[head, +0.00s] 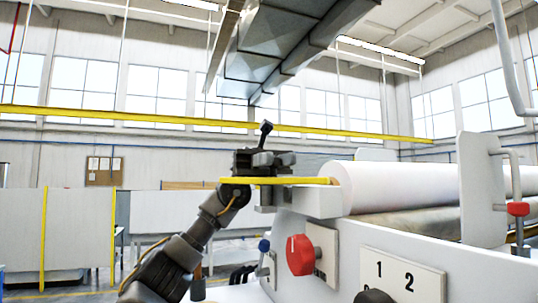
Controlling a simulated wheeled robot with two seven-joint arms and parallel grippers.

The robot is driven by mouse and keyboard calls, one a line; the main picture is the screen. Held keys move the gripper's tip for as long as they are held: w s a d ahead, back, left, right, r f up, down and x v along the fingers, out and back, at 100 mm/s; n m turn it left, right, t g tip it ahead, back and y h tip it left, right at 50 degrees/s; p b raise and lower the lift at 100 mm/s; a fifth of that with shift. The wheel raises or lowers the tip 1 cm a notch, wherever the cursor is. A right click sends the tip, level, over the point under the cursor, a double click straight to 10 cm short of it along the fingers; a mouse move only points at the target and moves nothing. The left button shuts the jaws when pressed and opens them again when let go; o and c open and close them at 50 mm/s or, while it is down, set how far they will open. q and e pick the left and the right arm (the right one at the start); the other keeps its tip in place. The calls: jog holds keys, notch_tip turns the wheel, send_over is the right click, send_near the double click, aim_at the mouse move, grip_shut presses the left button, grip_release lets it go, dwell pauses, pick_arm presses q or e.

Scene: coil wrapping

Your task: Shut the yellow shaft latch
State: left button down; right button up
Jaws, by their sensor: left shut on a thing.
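The yellow shaft latch (290,181) shows as a long yellow bar, lying about level at the left end of the white roll's shaft mount. My left gripper (272,162) is at the bar, just behind and above it, and is shut on the latch. The gripper's dark body hides where the fingers meet it. A black lever with a knob (265,128) sticks up above the gripper; I cannot tell what it joins. My right gripper is not in view.
A white roll (405,187) lies behind the machine's grey front panel. A red knob (300,255), a blue-tipped lever (264,246) and a panel marked 1 and 2 (402,277) are below. A red-handled lever (517,209) is at right. Open room lies left.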

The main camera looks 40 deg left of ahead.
pick_arm(q)
jog(key=c, duration=1.5)
grip_release()
jog(key=o, duration=0.3)
jog(key=shift+w, duration=0.2)
jog(key=shift+s+r+p, duration=0.1)
jog(key=shift+r+p, duration=0.35)
jog(key=shift+r, duration=0.05)
notch_tip(320, 180, up, 3)
jog(key=shift+f+p, duration=0.2)
jog(key=shift+p, duration=1.05)
jog(key=s+d+r, duration=0.8)
jog(key=s+r, duration=0.1)
jog(key=s, duration=0.2)
jog(key=shift+d+r, duration=0.2)
jog(key=shift+d, duration=0.05)
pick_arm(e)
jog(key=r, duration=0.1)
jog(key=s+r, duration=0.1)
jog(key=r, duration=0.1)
